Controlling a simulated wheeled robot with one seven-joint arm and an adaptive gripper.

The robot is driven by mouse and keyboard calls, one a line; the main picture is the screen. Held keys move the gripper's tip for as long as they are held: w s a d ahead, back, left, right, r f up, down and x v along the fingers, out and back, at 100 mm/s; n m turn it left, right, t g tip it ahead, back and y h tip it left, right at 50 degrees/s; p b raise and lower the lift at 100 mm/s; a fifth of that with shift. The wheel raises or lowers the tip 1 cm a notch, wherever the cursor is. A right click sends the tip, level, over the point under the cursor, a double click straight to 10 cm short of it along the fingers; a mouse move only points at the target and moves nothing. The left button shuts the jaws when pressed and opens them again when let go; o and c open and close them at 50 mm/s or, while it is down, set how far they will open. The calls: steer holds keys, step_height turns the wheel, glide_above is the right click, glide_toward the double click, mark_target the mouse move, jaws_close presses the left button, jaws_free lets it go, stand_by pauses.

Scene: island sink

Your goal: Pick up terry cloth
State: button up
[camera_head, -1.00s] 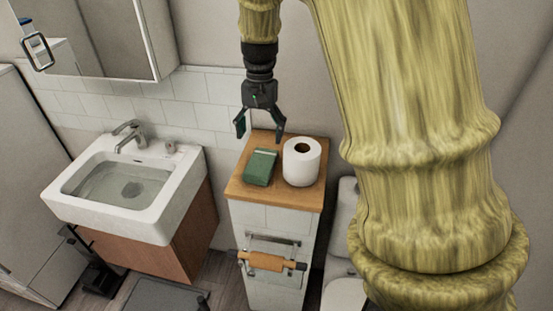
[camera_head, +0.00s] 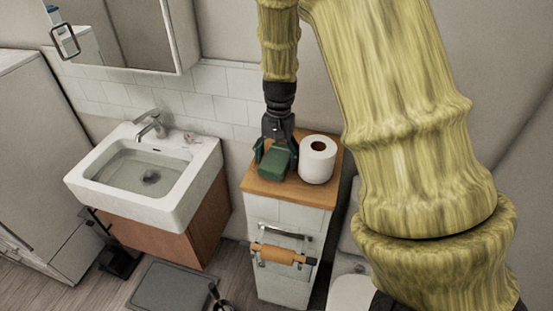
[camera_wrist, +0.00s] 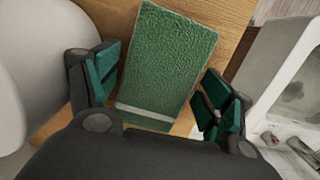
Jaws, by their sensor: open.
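The terry cloth (camera_head: 274,164) is a folded green block with a pale stripe near one end. It lies on the wooden top of a narrow white cabinet. In the wrist view the cloth (camera_wrist: 168,62) lies between my two open fingers, with a gap on each side. My gripper (camera_head: 274,154) points down over the cloth in the head view and partly hides it. In the wrist view my gripper (camera_wrist: 160,95) shows green pads on both fingers, spread wide and holding nothing.
A white paper roll (camera_head: 317,160) stands close to the right of the cloth on the wooden top (camera_head: 290,194). A white sink (camera_head: 150,180) is to the left, a wall behind.

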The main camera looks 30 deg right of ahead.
steer(key=shift+f, duration=0.15)
steer(key=c, duration=0.8)
steer(key=shift+r, duration=0.2)
